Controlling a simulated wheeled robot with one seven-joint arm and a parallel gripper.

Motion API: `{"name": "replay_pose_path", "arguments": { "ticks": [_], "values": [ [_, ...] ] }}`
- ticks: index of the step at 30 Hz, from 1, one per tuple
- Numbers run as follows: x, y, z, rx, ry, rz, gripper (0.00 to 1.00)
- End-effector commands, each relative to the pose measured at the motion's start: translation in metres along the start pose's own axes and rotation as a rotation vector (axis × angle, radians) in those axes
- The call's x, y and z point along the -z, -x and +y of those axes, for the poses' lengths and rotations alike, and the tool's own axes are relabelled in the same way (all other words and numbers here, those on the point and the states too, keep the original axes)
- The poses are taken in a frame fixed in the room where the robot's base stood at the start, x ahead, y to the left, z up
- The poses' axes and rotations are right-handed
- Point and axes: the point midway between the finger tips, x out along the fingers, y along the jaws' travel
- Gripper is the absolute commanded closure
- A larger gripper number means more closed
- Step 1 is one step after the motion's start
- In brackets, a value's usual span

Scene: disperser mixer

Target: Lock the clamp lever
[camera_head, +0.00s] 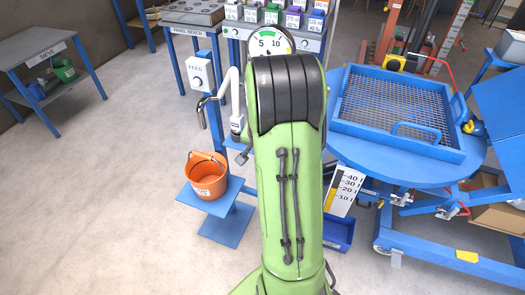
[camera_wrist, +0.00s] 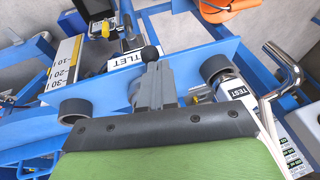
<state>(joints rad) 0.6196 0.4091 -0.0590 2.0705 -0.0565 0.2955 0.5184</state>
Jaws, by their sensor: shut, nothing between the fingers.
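In the wrist view a black ball knob (camera_wrist: 150,53) shows just beyond the tips of my gripper (camera_wrist: 152,70), close in front of a blue plate. I take it for the end of the clamp lever, but its shaft is hidden and I cannot tell its position or whether it touches the fingers. My gripper's grey fingers are shut and empty. In the head view my green arm hides both the gripper and the lever.
A bent chrome spout (camera_head: 202,112) stands left of my arm, also in the wrist view (camera_wrist: 290,70). An orange bucket (camera_head: 207,175) sits on a blue stand. A round blue table with a mesh screen (camera_head: 390,108) is at right. Floor at left is clear.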

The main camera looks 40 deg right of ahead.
Motion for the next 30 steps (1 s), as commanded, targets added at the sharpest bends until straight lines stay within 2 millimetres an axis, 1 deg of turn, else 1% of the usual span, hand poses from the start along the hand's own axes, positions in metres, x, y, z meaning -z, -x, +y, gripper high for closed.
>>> {"name": "replay_pose_path", "arguments": {
  "ticks": [5, 11, 22, 30],
  "values": [
    [0.002, -0.002, -0.004, 0.000, 0.002, 0.001, 1.00],
    [0.002, -0.002, -0.004, -0.001, 0.002, 0.001, 1.00],
    [0.011, -0.002, 0.008, -0.002, 0.001, 0.001, 1.00],
    [0.012, -0.002, 0.009, 0.000, 0.004, -0.001, 1.00]
  ]
}}
